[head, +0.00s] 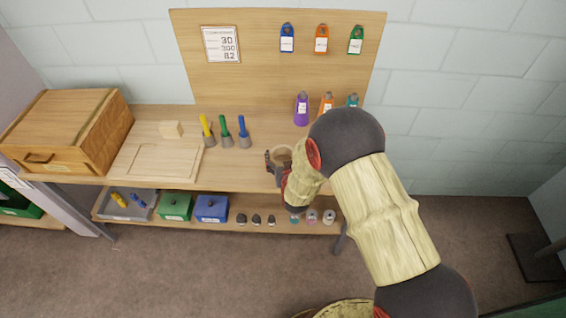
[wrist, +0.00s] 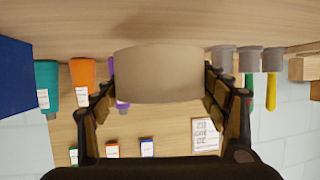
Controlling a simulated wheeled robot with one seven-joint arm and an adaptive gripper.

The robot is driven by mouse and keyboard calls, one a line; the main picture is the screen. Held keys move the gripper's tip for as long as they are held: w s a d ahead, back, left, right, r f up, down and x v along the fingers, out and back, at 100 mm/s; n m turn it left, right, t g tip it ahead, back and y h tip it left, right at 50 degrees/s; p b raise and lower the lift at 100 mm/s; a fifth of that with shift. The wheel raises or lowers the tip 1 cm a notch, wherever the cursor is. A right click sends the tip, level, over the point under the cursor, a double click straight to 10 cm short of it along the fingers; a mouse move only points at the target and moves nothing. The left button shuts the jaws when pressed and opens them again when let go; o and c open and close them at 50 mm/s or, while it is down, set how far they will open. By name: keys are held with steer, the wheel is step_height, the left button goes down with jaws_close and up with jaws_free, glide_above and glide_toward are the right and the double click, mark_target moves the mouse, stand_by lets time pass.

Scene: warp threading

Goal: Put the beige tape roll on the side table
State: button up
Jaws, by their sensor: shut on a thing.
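The beige tape roll (head: 283,153) is at the front right part of the workbench top in the head view. My gripper (head: 278,165) is shut on it, with a finger on either side. In the wrist view the roll (wrist: 160,75) fills the space between the fingers of my gripper (wrist: 160,88), near the wooden bench surface. I cannot tell whether the roll touches the bench. I cannot pick out a side table for certain in either view.
The workbench (head: 255,178) holds a wooden box (head: 75,130), several coloured tools, and purple (head: 302,110) and orange bottles behind my gripper. Its lower shelf carries a grey tray (head: 128,204), green and blue bins (head: 211,209) and small items.

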steer(key=shift+f+b, duration=0.5)
steer(key=shift+f, duration=1.05)
steer(key=shift+f, duration=0.2)
steer(key=o, duration=1.2)
steer(key=shift+o, duration=0.2)
